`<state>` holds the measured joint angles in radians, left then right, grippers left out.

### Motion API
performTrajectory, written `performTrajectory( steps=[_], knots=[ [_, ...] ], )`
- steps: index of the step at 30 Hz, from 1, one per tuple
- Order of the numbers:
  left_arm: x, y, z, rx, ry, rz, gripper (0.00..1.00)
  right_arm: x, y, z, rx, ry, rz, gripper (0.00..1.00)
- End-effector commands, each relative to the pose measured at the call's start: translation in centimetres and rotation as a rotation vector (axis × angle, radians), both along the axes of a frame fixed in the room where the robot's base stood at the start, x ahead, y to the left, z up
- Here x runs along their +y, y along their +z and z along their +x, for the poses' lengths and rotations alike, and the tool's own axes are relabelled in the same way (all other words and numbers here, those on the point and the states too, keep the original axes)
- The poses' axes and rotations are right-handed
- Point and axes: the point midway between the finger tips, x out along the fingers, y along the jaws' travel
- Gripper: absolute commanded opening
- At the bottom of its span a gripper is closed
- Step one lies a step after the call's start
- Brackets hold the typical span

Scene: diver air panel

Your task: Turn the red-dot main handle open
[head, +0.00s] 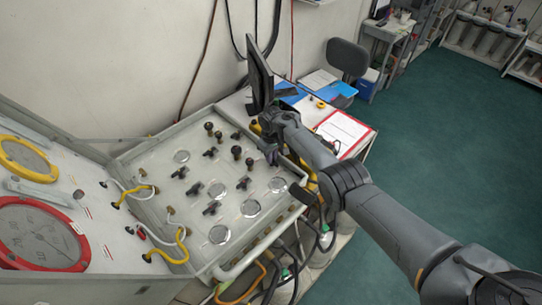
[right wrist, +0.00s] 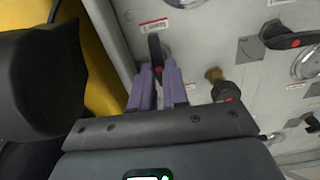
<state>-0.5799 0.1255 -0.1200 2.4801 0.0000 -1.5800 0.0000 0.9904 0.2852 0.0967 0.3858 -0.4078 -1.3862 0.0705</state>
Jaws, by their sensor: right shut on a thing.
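The grey panel (head: 150,170) in the head view carries several black handles and knobs. My right gripper (head: 270,152) reaches over the panel's far right corner. In the right wrist view its two purple fingers (right wrist: 158,88) are shut on a black handle (right wrist: 154,47), below a red-and-white label. Another black handle (right wrist: 288,40) with a red mark lies to the right, apart from the fingers. My left gripper is not in view.
A brass-stemmed black knob (right wrist: 226,88) stands close to the right of the fingers. A dark monitor (head: 260,78) rises behind the gripper. A red-edged clipboard (head: 342,132) lies beside the panel. Gauges with red (head: 83,240) and yellow rings are on the left.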

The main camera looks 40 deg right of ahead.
Motion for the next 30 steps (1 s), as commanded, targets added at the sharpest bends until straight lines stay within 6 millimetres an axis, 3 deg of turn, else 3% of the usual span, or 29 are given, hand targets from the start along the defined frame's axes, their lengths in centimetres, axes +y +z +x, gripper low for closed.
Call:
performTrajectory(
  steps=[8, 9, 13, 23, 30],
  knots=[
    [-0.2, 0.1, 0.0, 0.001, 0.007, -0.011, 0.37, 0.0, 0.1, 0.0, 0.001, 0.0, 0.0, 0.0],
    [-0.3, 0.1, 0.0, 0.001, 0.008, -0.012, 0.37, 0.0, 0.1, 0.0, 0.001, 0.0, 0.0, 0.19],
    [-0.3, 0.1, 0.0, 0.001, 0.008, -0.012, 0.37, 0.0, 0.1, 0.0, 0.001, 0.0, 0.0, 0.39],
    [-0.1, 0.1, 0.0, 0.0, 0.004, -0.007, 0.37, 0.0, 0.2, 0.0, 0.0, -0.001, 0.0, 0.4],
    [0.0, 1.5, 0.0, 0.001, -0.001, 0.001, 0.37, 0.0, 2.8, 0.1, -0.003, -0.002, 0.0, 0.4]
  ],
)
